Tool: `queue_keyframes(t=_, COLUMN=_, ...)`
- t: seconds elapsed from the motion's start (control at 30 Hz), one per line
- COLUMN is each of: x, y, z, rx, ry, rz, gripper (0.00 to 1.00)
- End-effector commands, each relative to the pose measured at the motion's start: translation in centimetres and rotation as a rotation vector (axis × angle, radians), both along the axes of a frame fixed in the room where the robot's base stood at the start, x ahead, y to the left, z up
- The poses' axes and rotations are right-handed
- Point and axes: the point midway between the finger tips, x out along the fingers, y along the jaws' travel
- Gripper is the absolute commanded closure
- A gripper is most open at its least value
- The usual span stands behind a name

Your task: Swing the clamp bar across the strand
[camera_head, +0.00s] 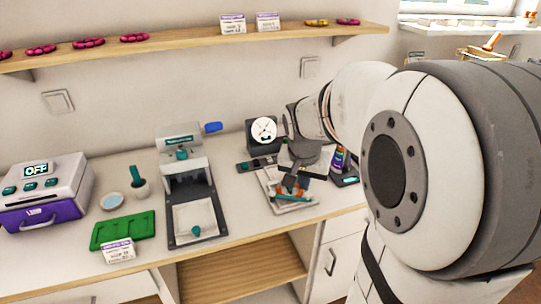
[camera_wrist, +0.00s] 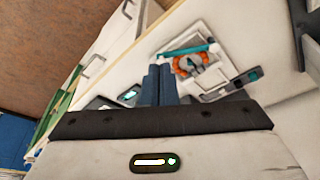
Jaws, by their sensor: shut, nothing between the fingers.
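A pale bead board (camera_head: 272,203) lies on the counter below my gripper, and it also shows in the wrist view (camera_wrist: 223,72). A teal clamp bar (camera_wrist: 189,51) runs along one side of the board, next to an orange curved strand (camera_wrist: 177,69). In the head view the bar (camera_head: 293,199) is partly seen near the orange strand (camera_head: 283,189). My gripper (camera_wrist: 159,68) is shut and empty, its dark fingertips close to the bar's left end in the wrist view. I cannot tell whether they touch. In the head view my gripper (camera_head: 291,182) hangs over the board.
A grey press-like device (camera_head: 197,190) stands left of the board. A dial gauge (camera_head: 264,130) stands behind. A dark bottle (camera_head: 338,158) is close on the right.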

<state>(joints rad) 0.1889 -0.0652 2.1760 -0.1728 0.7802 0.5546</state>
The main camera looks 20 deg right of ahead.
Motion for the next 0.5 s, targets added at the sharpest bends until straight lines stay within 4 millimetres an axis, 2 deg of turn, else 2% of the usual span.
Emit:
queue_keyframes(t=0.17, x=0.5, y=-0.5, z=-2.4, rx=0.001, ry=0.005, rz=-0.006, gripper=1.0)
queue_keyframes(t=0.5, x=2.1, y=-1.7, z=-9.4, rx=0.001, ry=0.006, rz=-0.004, gripper=1.0)
